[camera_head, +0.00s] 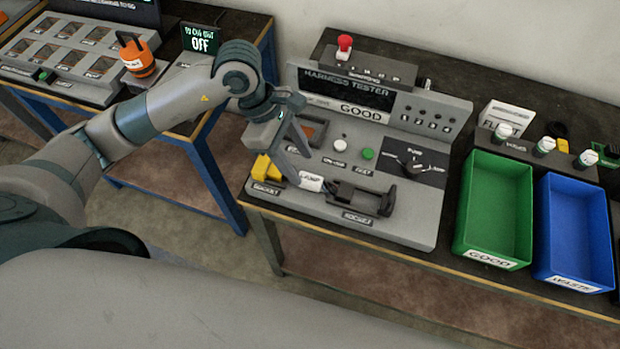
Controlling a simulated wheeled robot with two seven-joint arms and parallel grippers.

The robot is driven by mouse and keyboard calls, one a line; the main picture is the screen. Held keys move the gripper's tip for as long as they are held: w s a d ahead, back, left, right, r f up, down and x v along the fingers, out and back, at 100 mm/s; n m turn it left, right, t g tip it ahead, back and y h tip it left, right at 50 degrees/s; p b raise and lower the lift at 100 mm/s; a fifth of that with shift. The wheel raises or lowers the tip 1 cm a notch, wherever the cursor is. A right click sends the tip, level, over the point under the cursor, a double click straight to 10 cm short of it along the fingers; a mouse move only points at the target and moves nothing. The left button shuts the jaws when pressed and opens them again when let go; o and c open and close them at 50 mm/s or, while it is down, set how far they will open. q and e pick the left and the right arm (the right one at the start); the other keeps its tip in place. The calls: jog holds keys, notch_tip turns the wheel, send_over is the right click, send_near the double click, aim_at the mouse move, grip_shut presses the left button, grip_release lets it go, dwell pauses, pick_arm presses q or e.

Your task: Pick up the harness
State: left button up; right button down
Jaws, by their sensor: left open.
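The grey harness tester (415,217) stands on the dark bench, its sign reading GOOD. A yellow connector-like block (267,168) sits at its front left, and a dark part (360,198) lies in the front holder. A small white piece (311,182) is between them. I cannot tell for certain which of these belong to the harness; no clear cable shows. My left gripper (300,168) is open, pointing down over the front left of the tester, just right of the yellow block and close to the white piece. It hides part of the panel. My right gripper is not in view.
A green GOOD bin (466,207) and a blue WASTE bin (546,232) stand empty to the right. An orange device (137,56) sits on the left bench. A floor gap separates the benches.

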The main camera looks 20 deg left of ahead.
aim_at(310, 178)
pick_arm(q)
jog(key=shift+s+d+f+p, duration=0.1)
jog(key=shift+d+f+p, duration=0.1)
jog(key=shift+p, duration=0.1)
jog(key=p+x, duration=0.1)
jog(key=x, duration=0.2)
jog(key=shift+d+r+p, duration=0.1)
jog(key=shift+p, duration=0.3)
jog(key=shift+d+f, duration=0.2)
jog(key=shift+f, duration=0.4)
grip_shut()
